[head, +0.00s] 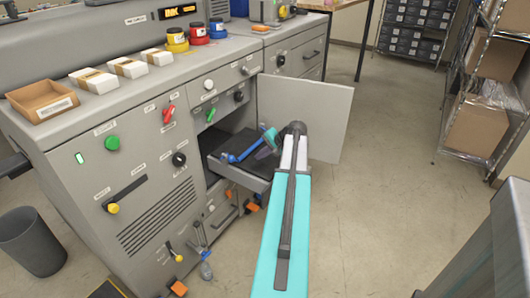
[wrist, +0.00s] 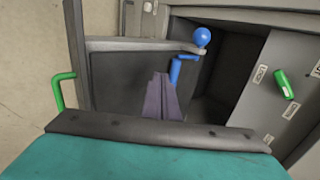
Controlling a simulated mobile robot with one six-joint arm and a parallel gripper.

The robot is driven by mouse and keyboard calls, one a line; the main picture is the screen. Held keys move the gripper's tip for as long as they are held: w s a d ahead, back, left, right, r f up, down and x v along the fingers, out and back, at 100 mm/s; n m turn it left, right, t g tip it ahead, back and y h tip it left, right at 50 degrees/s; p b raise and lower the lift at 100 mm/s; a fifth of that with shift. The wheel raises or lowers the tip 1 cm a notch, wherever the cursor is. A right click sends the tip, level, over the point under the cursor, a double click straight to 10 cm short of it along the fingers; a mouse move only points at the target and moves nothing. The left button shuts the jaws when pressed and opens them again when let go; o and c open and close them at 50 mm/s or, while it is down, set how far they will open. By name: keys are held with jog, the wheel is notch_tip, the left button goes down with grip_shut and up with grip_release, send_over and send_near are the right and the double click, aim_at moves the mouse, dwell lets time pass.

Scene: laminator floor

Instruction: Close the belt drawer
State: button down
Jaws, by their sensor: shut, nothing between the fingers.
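The belt drawer (head: 258,184) is pulled out of an open bay in the grey cabinet, a shallow grey tray with a dark floor. In the wrist view its grey rim (wrist: 135,45) and dark floor fill the middle left. A blue crank-shaped handle with a ball end (wrist: 201,37) stands by the drawer's edge. It also shows in the head view (head: 235,157). My gripper (wrist: 163,92) is shut and empty, its purple-grey fingers over the drawer's area. In the head view my arm hides part of the drawer's right side, and contact cannot be told.
A grey door (head: 318,108) stands swung open right of the bay. A green handle (wrist: 62,90) is at left in the wrist view. An orange-handled lower drawer (head: 222,212) sits below. Open floor lies to the right, before a wire shelf (head: 480,110).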

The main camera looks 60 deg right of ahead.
send_near(247, 166)
jog(key=x, duration=0.3)
jog(key=shift+w, duration=0.45)
jog(key=shift+w+f, duration=0.2)
jog(key=shift+w, duration=0.9)
jog(key=shift+w+f+p, duration=0.15)
jog(key=shift+w+p, duration=0.15)
jog(key=shift+w, duration=0.5)
